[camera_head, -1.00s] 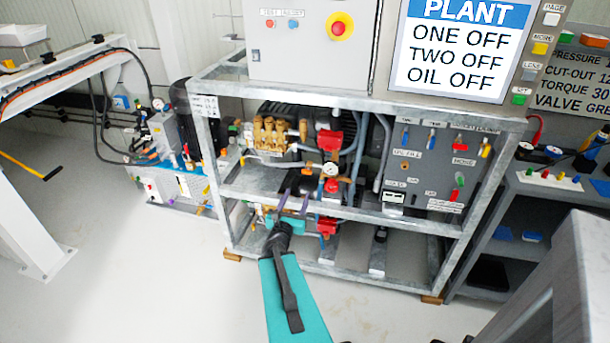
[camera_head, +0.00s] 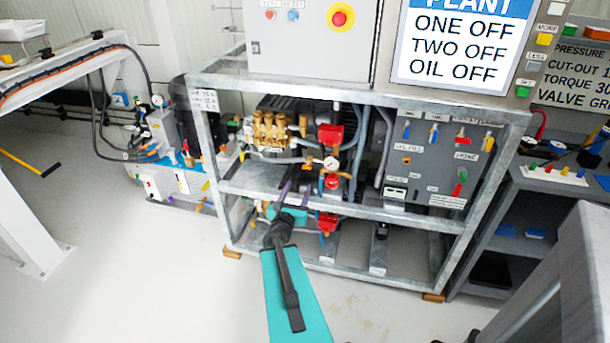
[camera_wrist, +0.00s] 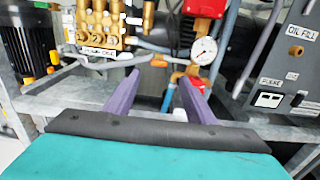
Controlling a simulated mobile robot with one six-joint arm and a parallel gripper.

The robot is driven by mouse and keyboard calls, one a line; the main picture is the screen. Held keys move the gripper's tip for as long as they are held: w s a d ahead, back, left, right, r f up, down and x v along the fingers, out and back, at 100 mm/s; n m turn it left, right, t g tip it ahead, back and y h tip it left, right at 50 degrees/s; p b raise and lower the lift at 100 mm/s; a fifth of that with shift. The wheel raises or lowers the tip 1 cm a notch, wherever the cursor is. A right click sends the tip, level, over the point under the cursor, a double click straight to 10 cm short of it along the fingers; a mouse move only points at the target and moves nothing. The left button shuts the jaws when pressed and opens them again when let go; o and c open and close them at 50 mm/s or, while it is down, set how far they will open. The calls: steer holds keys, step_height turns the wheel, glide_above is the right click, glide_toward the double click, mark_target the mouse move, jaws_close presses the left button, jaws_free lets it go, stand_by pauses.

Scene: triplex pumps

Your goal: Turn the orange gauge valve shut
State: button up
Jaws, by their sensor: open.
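The round white pressure gauge (camera_head: 331,163) sits in the middle of the pump frame, beside red fittings. It also shows in the wrist view (camera_wrist: 204,50). A small orange part (camera_wrist: 177,78), which looks like the gauge valve handle, is just below and left of the gauge in the wrist view; its exact angle is unclear. My gripper (camera_head: 296,189) has two purple fingers, spread apart and empty, below and left of the gauge. In the wrist view the right fingertip (camera_wrist: 160,76) overlaps the area just below the orange part; I cannot tell whether they touch.
A galvanized frame (camera_head: 330,199) runs around the pump, with a rail close to my fingers. Brass pump heads (camera_head: 270,130) are at upper left. A grey oil-fill panel (camera_head: 430,160) is to the right. A red block (camera_head: 327,224) sits below. The floor in front is clear.

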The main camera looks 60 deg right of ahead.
steer(key=b, duration=1.2)
glide_toward(307, 168)
steer(key=shift+f+x, duration=0.2)
steer(key=shift+x, duration=1.35)
steer(key=shift+d+b, duration=0.1)
steer(key=shift+b, duration=0.3)
steer(key=shift+x, duration=2.8)
steer(key=shift+r, duration=0.2)
